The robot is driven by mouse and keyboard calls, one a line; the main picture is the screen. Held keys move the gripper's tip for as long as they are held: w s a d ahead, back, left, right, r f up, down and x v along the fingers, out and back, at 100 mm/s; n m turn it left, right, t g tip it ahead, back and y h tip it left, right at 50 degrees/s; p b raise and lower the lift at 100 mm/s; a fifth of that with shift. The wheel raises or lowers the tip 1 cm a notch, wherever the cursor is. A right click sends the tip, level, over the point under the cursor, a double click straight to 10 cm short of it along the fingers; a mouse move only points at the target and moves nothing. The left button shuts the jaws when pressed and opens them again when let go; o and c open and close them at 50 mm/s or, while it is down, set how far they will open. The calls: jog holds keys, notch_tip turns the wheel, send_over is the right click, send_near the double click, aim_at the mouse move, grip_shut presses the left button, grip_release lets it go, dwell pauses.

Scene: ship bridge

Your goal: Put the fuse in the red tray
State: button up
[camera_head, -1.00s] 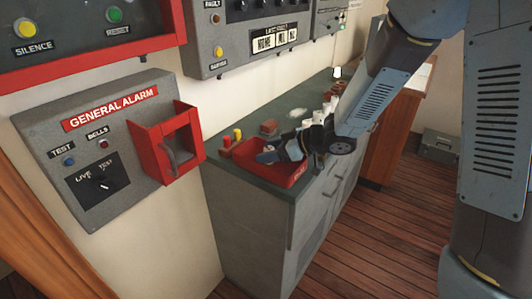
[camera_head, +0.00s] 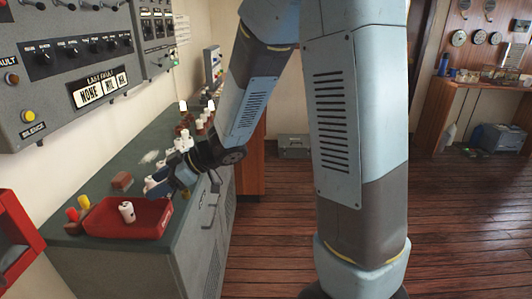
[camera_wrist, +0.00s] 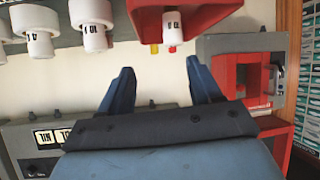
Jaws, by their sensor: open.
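A white fuse (camera_head: 127,211) stands roughly upright inside the red tray (camera_head: 150,228), which sits on the green counter top. In the wrist view, which looks upside down, the white fuse (camera_wrist: 172,24) shows against the red tray (camera_wrist: 195,22) at the top. My gripper (camera_head: 158,188) is just beyond the tray's right rear edge, apart from the fuse. In the wrist view my gripper (camera_wrist: 162,88) has its two blue fingers spread with nothing between them.
Several white fuses (camera_head: 183,141) stand in a row along the counter (camera_head: 95,180) behind my gripper. A red and a yellow piece (camera_head: 76,211) stand left of the tray, with a brown block (camera_head: 122,181) behind it. A grey panel (camera_head: 70,55) hangs on the wall.

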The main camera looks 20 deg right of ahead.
jog(key=w+d+r+m+t+h, duration=0.55)
jog(key=d+r+t, duration=0.2)
jog(key=d, duration=0.35)
jog(key=s+d+r+m+h, duration=0.3)
jog(key=d+r+m+h, duration=0.15)
jog(key=d, duration=0.55)
jog(key=s+d+r+m+g+h, duration=0.1)
jog(key=s+d+m+g, duration=0.1)
jog(key=s, duration=0.8)
jog(key=s+d+r+m+g, duration=0.1)
jog(key=s+d+m+g, duration=0.2)
jog(key=s, duration=0.8)
jog(key=shift+s+d+m+h, duration=0.25)
jog(key=shift+d+m+h, duration=0.15)
jog(key=shift+d+m, duration=0.1)
